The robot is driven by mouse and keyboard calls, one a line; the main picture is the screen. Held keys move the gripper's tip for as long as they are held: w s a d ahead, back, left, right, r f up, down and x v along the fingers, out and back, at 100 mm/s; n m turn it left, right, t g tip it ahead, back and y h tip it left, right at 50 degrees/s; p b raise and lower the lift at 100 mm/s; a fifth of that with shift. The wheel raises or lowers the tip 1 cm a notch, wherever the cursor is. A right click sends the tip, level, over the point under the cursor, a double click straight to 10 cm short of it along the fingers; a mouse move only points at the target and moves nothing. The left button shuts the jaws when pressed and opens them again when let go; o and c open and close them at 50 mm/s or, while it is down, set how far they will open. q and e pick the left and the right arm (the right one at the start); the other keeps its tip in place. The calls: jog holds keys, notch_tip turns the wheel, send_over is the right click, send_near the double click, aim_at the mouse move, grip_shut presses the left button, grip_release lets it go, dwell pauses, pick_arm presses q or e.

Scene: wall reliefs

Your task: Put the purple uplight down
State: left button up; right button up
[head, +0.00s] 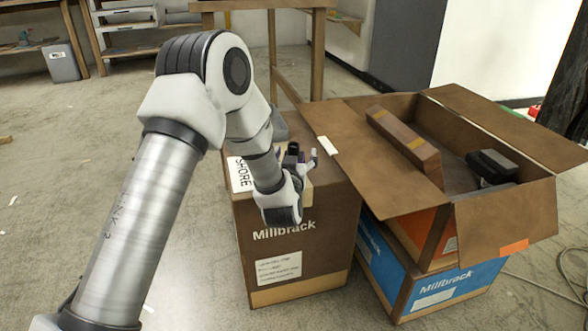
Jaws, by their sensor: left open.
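My left gripper (300,163) is over the top of a brown box (335,185) marked Millbrack, with its wrist bent down in front of the box. It is open. A small dark object with a purple tint, which looks like the purple uplight (293,149), shows at the gripper, over the box top. Gripper and wrist hide much of it, and I cannot tell whether it touches the fingers. My right gripper is not in view.
An open carton (352,150) on the right holds a long brown block (405,145) and a black device (490,165). It stands on a blue Millbrack box (376,268). A wooden frame (318,50) stands behind. Cables lie at lower right.

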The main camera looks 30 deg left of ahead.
aim_at(295, 143)
pick_arm(q)
jog(key=c, duration=1.5)
jog(key=r+p, duration=0.3)
jog(key=r, duration=0.1)
jog(key=shift+s+d+p, duration=0.25)
jog(key=shift+s+p, duration=0.05)
jog(key=shift+s, duration=0.1)
jog(key=w+d+r+p+v, duration=0.1)
jog(key=p+v, duration=0.4)
jog(key=v, duration=0.9)
jog(key=shift+w+d+r+m+t+h+p, duration=0.35)
jog(key=shift+d+r+m+h+p, duration=0.95)
jog(key=shift+r+p, duration=4.5)
jog(key=shift+w+d+r+m+t+h+p, duration=0.4)
jog(key=shift+d+r+h+p, duration=1.05)
jog(key=shift+d+r+p, duration=4.1)
jog(key=shift+w+a+r+m+t+h+p, duration=0.45)
jog(key=shift+r+m+h+p, duration=0.7)
jog(key=shift+r+p, duration=4.9)
